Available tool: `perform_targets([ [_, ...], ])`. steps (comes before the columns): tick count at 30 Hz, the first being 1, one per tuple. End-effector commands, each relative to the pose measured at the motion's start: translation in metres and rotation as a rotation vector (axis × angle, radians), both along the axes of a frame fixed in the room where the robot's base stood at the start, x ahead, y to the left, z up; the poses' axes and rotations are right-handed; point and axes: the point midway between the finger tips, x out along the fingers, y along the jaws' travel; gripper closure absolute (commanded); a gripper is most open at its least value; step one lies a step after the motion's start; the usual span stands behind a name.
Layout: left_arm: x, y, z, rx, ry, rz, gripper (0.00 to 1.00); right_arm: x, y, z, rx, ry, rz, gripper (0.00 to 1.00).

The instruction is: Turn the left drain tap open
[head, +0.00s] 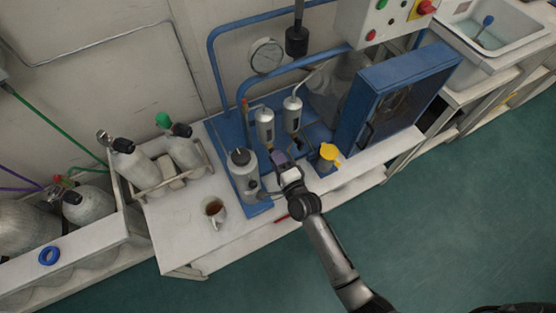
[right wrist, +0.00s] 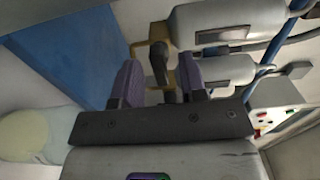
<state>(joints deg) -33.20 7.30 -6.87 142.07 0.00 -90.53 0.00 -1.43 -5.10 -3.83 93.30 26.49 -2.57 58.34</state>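Two silver filter cylinders stand on the blue panel, the left one (head: 265,125) and the right one (head: 292,113). In the right wrist view the left cylinder (right wrist: 235,20) is above the right one (right wrist: 222,70). The left drain tap (right wrist: 158,62), with a dark handle and brass-coloured fitting, sits at the left cylinder's lower end. My right gripper (head: 279,157) is at that end in the head view. Its purple fingers (right wrist: 160,82) are apart, and the dark handle shows between them; I cannot tell whether they touch it. My left gripper is out of view.
A silver canister (head: 243,172) and a brown-filled cup (head: 214,209) stand left of my right gripper. A yellow-topped post (head: 329,153) and a blue cabinet (head: 392,95) are close on the right. A pressure gauge (head: 266,56) is behind.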

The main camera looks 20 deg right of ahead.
Motion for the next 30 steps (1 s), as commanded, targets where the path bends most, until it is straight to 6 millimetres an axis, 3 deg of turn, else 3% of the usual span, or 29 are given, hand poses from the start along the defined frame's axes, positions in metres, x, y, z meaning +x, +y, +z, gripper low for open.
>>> perform_targets([
  [4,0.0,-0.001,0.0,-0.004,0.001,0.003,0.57,0.0,0.0,0.0,0.0,0.0,0.0,0.63],
  [16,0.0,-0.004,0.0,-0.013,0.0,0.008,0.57,0.0,0.0,0.0,0.0,0.0,0.0,1.0],
  [30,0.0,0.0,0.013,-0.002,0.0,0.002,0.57,0.0,0.0,0.003,-0.091,-0.006,0.001,1.0],
])
